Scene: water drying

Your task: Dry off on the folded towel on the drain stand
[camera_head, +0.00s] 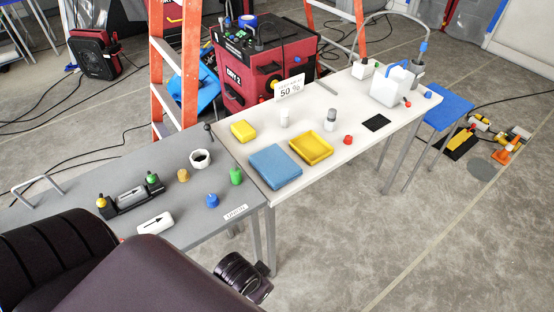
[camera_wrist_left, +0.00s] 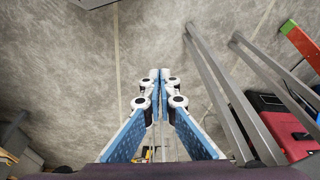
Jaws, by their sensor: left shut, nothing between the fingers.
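A flat blue folded-looking piece, possibly the towel (camera_head: 275,167), lies at the near left corner of the white table. Another flat blue surface (camera_head: 449,105) tops a low stand at the white table's far right end. I cannot tell which one is the folded towel or the drain stand. My left gripper (camera_wrist_left: 160,76) has blue and white fingers. In the left wrist view they are closed together and empty, over bare grey floor. In the head view I cannot make out its fingers. My right gripper is in neither view.
The white table (camera_head: 345,85) carries a yellow tray (camera_head: 311,148), a yellow block (camera_head: 243,131), a black pad (camera_head: 376,122) and a white container (camera_head: 389,90). The grey table (camera_head: 85,187) holds small bottles. An orange ladder (camera_head: 157,75) stands behind. Floor at the right is mostly clear.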

